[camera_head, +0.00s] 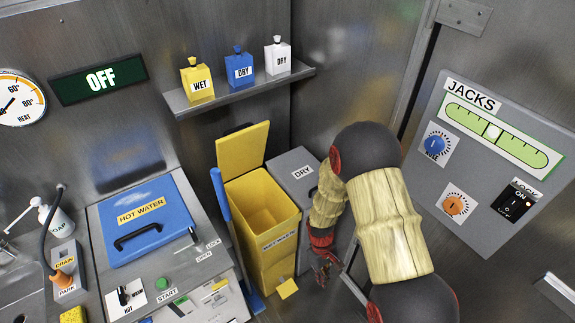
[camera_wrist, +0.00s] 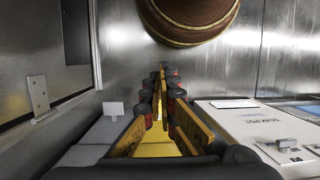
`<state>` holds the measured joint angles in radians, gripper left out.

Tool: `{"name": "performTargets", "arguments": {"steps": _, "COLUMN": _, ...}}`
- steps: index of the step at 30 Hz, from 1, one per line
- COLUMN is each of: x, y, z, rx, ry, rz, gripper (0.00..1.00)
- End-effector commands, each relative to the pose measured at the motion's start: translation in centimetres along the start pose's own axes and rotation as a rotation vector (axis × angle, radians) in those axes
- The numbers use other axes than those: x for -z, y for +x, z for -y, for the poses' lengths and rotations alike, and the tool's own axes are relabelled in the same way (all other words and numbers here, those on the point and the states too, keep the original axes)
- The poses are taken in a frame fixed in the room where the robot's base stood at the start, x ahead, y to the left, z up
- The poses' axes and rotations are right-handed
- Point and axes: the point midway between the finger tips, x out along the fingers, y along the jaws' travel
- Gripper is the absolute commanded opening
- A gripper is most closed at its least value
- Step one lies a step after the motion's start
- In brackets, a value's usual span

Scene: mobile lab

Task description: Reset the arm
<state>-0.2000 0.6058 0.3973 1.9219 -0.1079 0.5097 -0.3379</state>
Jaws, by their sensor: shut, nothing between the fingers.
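My arm reaches down in the head view, bent, with dark joints and pale ribbed sleeves. My gripper (camera_head: 326,272) hangs low, to the right of the yellow wet-waste bin (camera_head: 262,205) and in front of the grey DRY bin (camera_head: 297,168). In the wrist view, the two yellow-and-black fingers of my gripper (camera_wrist: 164,76) come together at their tips. Nothing shows between them. A yellow surface (camera_wrist: 158,148) shows beyond and between the finger links. The arm hides part of the floor and wall behind it.
The yellow bin's lid (camera_head: 243,149) stands open. A blue HOT WATER lid (camera_head: 148,220) is closed on the left counter. A shelf (camera_head: 240,92) holds three bottles. The JACKS panel (camera_head: 484,205) is on the right wall, close to my arm. A white panel (camera_wrist: 250,120) lies right in the wrist view.

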Motion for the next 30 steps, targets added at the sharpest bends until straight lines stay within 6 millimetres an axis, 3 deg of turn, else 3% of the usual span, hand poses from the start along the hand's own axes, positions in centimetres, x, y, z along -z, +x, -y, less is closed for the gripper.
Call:
{"name": "performTargets", "arguments": {"steps": 1, "x": -0.7, "y": -2.6, "z": -0.1, "rx": -0.003, "ry": 0.044, "rz": -0.012, "gripper": 0.0}}
{"name": "performTargets", "arguments": {"steps": 3, "x": -1.9, "y": -5.7, "z": -0.1, "rx": -0.002, "ry": 0.109, "rz": -0.02, "gripper": 0.0}}
{"name": "performTargets", "arguments": {"steps": 12, "x": -8.0, "y": -17.1, "z": 1.1, "rx": 0.003, "ry": 0.339, "rz": -0.088, "gripper": 0.0}}
{"name": "performTargets", "arguments": {"steps": 21, "x": -14.5, "y": -25.6, "z": 2.9, "rx": 0.001, "ry": 0.496, "rz": -0.213, "gripper": 0.0}}
{"name": "performTargets", "arguments": {"steps": 30, "x": -20.2, "y": -31.9, "z": 4.7, "rx": -0.029, "ry": 0.567, "rz": -0.41, "gripper": 0.0}}
